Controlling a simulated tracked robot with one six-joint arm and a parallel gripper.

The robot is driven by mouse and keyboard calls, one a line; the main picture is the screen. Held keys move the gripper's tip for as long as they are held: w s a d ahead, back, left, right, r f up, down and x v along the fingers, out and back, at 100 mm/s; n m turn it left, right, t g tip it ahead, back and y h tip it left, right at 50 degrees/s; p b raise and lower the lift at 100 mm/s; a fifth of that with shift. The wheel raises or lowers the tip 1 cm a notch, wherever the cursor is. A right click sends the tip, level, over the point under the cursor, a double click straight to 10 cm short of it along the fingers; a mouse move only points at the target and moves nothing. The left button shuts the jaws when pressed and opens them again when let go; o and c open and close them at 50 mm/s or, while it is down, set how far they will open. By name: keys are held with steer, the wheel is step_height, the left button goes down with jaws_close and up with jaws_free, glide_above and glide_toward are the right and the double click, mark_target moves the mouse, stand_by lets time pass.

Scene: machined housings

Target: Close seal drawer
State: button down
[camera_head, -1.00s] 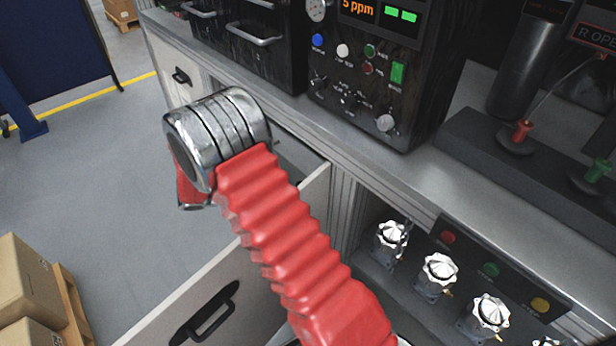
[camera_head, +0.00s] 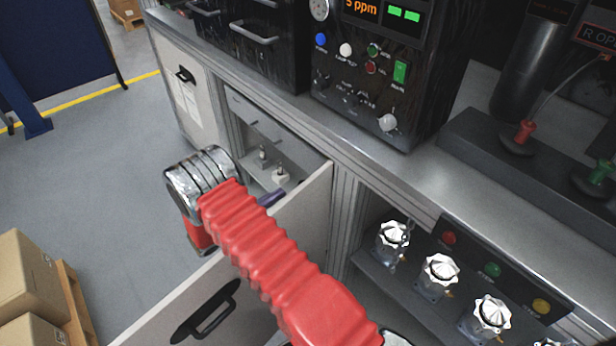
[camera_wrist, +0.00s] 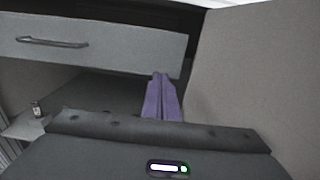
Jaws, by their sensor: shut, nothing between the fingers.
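The drawer has a plain grey front with a dark bar handle. In the wrist view the drawer (camera_wrist: 110,48) spans the upper left; its right edge stands beside a dark gap, so it looks pulled out somewhat, though how far I cannot tell. In the head view the drawer (camera_head: 262,128) shows inside the open cabinet. My gripper has purple fingers, shut and empty. In the wrist view my gripper (camera_wrist: 161,78) is at the lower right corner of the drawer front; contact is unclear. In the head view my gripper (camera_head: 272,197) is partly hidden by my red-sleeved arm.
An open cabinet door (camera_head: 295,235) with a black handle stands right of the gripper; it also fills the right of the wrist view (camera_wrist: 250,75). A shelf with small metal parts (camera_head: 280,176) lies below the drawer. Open floor lies left.

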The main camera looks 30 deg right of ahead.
steer(key=shift+d, duration=0.15)
steer(key=w+d, duration=0.2)
steer(key=d, duration=1.1)
steer(key=shift+w+d, duration=0.25)
steer(key=shift+w, duration=0.05)
steer(key=shift+w, duration=0.1)
